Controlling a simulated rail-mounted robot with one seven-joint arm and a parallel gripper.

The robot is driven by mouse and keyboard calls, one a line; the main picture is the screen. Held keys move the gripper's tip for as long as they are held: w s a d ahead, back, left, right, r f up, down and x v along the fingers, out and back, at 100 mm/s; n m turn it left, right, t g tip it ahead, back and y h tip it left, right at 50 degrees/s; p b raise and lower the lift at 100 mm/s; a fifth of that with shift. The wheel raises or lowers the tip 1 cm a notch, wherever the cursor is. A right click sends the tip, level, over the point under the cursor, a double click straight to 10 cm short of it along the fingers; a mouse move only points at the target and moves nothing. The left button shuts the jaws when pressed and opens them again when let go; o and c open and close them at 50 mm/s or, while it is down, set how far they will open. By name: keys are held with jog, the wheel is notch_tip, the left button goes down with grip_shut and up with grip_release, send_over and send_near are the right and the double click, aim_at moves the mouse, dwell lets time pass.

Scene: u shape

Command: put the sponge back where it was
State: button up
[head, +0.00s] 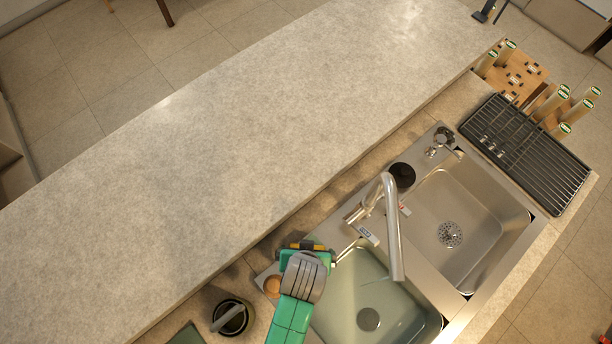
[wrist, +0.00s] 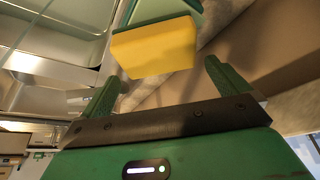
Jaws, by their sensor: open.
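The sponge (wrist: 155,47) is yellow with a green layer and shows large in the wrist view, just ahead of my fingers. My gripper (wrist: 162,86) is open, with one green finger on each side below the sponge. The sponge looks apart from both fingers, and nothing is held. In the head view my gripper (head: 306,247) is over the counter strip at the left end of the sink. A small yellow patch shows there, but I cannot tell whether it is the sponge. My arm hides part of that area.
The double sink (head: 482,212) lies to the right, with a tall faucet (head: 391,225) standing between its basins. A dark pot (head: 232,316) stands left of my arm. A black drying rack (head: 525,153) and several jars are at far right. The long counter (head: 230,140) is clear.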

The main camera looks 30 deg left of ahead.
jog(key=v, duration=0.8)
jog(key=shift+s+r, duration=0.2)
jog(key=shift+r, duration=0.15)
jog(key=w+r+m+t, duration=0.1)
jog(key=w+r+t, duration=0.2)
jog(key=w+r, duration=0.45)
jog(key=w+r+m+t, duration=0.1)
jog(key=w+r+t, duration=0.3)
jog(key=r, duration=0.7)
jog(key=w+r+m+t, duration=0.1)
jog(key=w+r+t, duration=0.2)
jog(key=w+r, duration=0.45)
jog(key=s+d+r+m+t, duration=0.1)
jog(key=s+d+r+t, duration=0.1)
jog(key=r, duration=0.9)
jog(key=s+d+r+m+t+h, duration=0.1)
jog(key=r+t, duration=0.4)
jog(key=r, duration=0.7)
jog(key=s+d+r+t+h, duration=0.1)
jog(key=s+d+r+t, duration=0.2)
jog(key=r, duration=0.9)
jog(key=shift+s+d+m+t, duration=0.4)
jog(key=shift+d+t, duration=0.2)
jog(key=shift+d, duration=0.35)
